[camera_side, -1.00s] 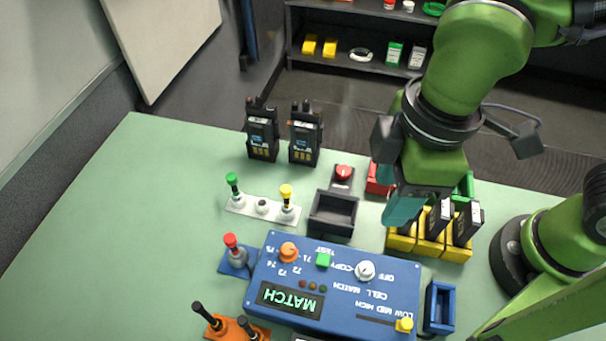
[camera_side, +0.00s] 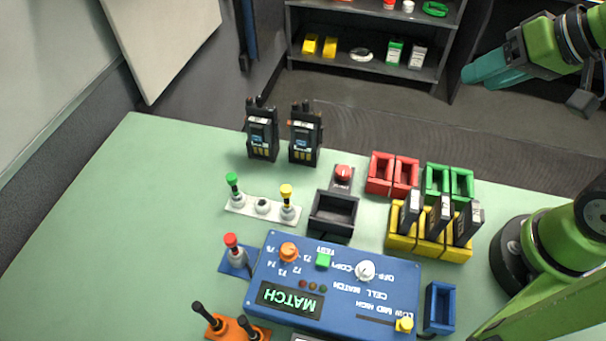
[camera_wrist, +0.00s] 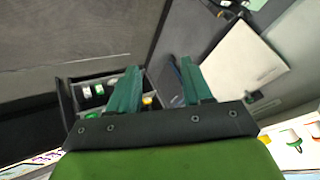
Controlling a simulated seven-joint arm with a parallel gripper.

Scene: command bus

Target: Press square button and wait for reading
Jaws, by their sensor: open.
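The blue control box (camera_side: 390,300) sits at the front of the green table, its lettering upside down in the side view. The dark display (camera_side: 291,300) reads "MATCH" in green. My gripper (camera_side: 468,75) is at the upper right of the side view, raised beyond the table's back edge and far from the box. In the wrist view its two teal fingers (camera_wrist: 160,88) are spread apart with nothing between them.
A yellow rack (camera_side: 428,247) holds several black modules. Red bins (camera_side: 392,174), green bins (camera_side: 449,183), a black tray (camera_side: 334,214) and two radios (camera_side: 283,135) stand behind the box. Switch posts (camera_side: 262,207) stand left of centre. The table's left side is clear.

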